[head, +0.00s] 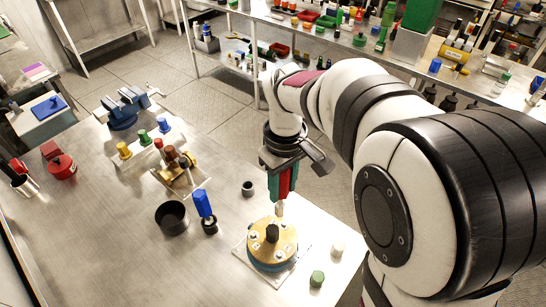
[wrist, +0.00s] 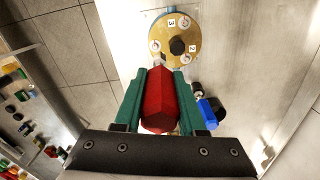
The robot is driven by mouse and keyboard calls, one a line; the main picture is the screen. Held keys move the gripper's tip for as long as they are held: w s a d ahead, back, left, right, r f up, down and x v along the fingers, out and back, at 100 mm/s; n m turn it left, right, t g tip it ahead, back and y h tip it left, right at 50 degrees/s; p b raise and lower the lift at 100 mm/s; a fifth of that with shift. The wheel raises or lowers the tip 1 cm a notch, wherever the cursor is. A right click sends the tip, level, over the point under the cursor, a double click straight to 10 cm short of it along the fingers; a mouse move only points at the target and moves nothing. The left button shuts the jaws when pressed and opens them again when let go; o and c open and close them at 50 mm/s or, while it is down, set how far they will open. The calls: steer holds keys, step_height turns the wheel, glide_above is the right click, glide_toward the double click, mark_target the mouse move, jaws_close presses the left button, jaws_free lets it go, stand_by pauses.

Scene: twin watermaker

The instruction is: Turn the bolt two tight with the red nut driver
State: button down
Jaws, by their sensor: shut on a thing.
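My gripper (head: 284,180) is shut on the red nut driver (wrist: 158,100), its green fingers on both sides of the handle. The driver points down, and its pale shaft (head: 279,209) is over the far side of the round brass flange (head: 257,243). I cannot tell whether the tip touches a bolt. In the wrist view the flange (wrist: 173,60) shows beyond the driver, with a black knob at its centre and several bolts and white number labels around it. The label 2 (wrist: 192,46) is right of the black knob; the driver's handle hides its tip there.
A black cup (head: 172,217) and a small dark cup (head: 248,188) are nearby. A green cap (head: 317,278) and white cylinder (head: 338,247) are near the bench's right edge. The front left bench is clear.

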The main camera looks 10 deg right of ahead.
steer(key=s+a+f+n, duration=0.1)
steer(key=a+f+n, duration=0.3)
steer(key=n, duration=1.3)
steer(key=shift+a, duration=1.15)
steer(key=shift+f, duration=1.05)
steer(key=m, duration=1.3)
steer(key=s+m, duration=0.1)
steer(key=m, duration=0.6)
steer(key=shift+a, duration=0.15)
